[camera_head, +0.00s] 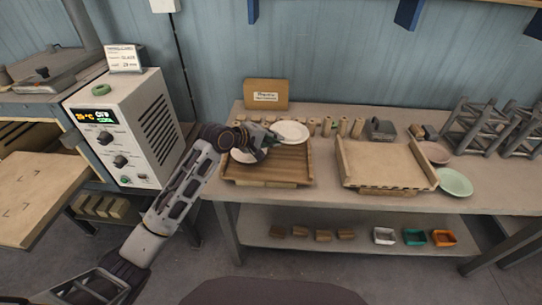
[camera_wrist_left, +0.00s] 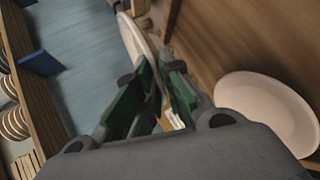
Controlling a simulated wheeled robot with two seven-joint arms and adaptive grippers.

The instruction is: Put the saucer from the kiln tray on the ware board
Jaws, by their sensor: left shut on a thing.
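My left gripper (camera_head: 268,144) is above the back of a dark brown slatted wooden tray (camera_head: 268,174). It is shut on a white saucer (camera_head: 291,131), which it holds by the rim. In the left wrist view the gripper (camera_wrist_left: 166,98) has this saucer (camera_wrist_left: 132,40) nearly edge-on past its fingertips. A second white saucer (camera_head: 242,156) lies at the left of the dark tray, partly hidden by my arm; the left wrist view also shows it (camera_wrist_left: 268,108). A paler wooden tray (camera_head: 386,162) stands to the right. The frames do not make clear which is the ware board. My right gripper is not in view.
Several small clay pieces (camera_head: 343,127) line the table's back, near a cardboard sign (camera_head: 266,95). A pale green plate (camera_head: 455,182), a pinkish plate (camera_head: 436,152) and metal racks (camera_head: 474,127) are at the right. A white control box (camera_head: 125,130) stands left of the table.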

